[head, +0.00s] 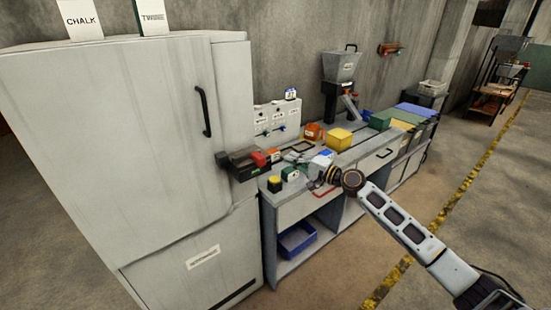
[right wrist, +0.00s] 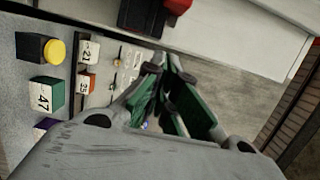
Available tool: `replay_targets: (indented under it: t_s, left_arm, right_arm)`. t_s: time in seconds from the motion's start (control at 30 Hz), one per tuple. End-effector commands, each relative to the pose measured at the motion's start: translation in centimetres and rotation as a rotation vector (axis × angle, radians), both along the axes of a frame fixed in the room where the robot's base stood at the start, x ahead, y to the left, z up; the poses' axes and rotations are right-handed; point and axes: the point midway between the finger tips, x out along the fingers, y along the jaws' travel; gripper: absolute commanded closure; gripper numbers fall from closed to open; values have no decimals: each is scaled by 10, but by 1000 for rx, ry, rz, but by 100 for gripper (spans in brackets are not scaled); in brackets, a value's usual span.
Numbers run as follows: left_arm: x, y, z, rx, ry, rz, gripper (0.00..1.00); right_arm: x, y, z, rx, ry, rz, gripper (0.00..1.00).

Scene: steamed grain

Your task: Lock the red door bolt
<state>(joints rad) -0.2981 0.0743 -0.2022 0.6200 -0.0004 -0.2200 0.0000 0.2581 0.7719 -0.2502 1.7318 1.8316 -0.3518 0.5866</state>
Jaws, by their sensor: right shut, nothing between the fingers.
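The door bolt, a dark housing (head: 243,166) with a red block (head: 258,159), sticks out from the edge of the tall grey cabinet. In the right wrist view its dark part (right wrist: 140,14) and red part (right wrist: 178,5) show at the top edge, beyond the fingers. Whether the bolt is engaged cannot be told. My right gripper (head: 322,163) is over the front of the workbench, to the right of the bolt and apart from it. Its green-padded fingers (right wrist: 166,66) are shut and empty. My left gripper is not in view.
The tall cabinet (head: 120,160) has a black handle (head: 203,112). On the workbench stand a black block with a yellow top (head: 275,183), a green numbered block (right wrist: 47,93) and a yellow box (head: 339,139). A blue bin (head: 297,239) sits below. Floor to the right is clear.

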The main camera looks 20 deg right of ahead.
Motion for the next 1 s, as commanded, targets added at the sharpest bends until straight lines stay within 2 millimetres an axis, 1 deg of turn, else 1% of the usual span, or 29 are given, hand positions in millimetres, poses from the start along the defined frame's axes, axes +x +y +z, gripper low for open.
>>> replay_targets:
  t_s: [0.53,0.8,1.0]
  left_arm:
    - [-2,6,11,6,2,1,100]
    - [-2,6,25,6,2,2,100]
    - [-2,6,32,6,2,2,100]
  right_arm:
    - [34,23,3,0,-2,0,100]
    - [25,43,3,-1,0,1,100]
    - [21,54,2,-1,-1,0,100]
